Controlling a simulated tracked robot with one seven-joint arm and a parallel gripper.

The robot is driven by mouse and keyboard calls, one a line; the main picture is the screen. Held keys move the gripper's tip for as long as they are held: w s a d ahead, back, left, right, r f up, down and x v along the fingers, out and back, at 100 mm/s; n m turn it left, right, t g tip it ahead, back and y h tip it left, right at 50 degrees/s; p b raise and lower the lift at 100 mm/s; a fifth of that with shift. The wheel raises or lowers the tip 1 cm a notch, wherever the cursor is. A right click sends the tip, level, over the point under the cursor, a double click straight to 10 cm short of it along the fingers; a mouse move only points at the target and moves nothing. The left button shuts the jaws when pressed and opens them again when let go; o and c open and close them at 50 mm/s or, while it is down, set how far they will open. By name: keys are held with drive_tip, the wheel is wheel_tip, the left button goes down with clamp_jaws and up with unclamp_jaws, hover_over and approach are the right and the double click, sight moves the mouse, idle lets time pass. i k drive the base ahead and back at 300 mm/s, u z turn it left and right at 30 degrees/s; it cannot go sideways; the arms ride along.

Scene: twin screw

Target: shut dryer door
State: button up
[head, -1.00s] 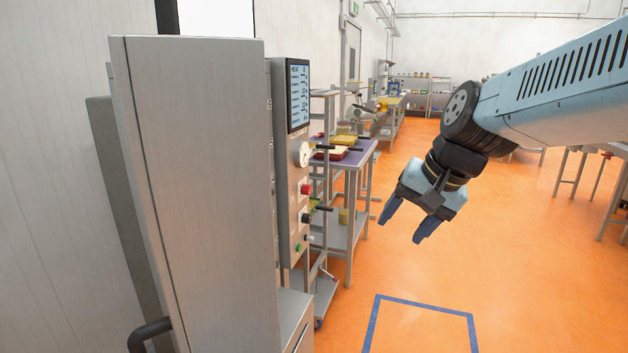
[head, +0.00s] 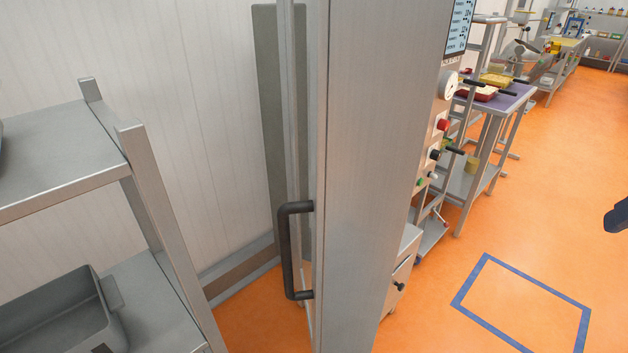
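The dryer (head: 365,170) is a tall brushed-metal cabinet in the middle of the head view, with a control panel on its right side. A black bar handle (head: 284,250) stands upright on its narrow left side, on what looks like the door. How far the door stands open cannot be told from this angle. Only a dark tip of my gripper (head: 615,218) shows at the right edge, well apart from the handle, over the orange floor. The rest of my gripper is out of frame.
A metal shelf rack (head: 160,220) with a grey bin (head: 60,310) stands at the left. A blue floor outline (head: 520,300) lies on clear orange floor at the right. A bench with trays (head: 490,100) stands behind the dryer.

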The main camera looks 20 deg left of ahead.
sight(364, 73)
drive_tip(key=u, duration=0.4)
drive_tip(key=k, duration=1.05)
drive_tip(key=u, duration=0.35)
drive_tip(key=i, duration=0.5)
drive_tip(key=u, duration=0.55)
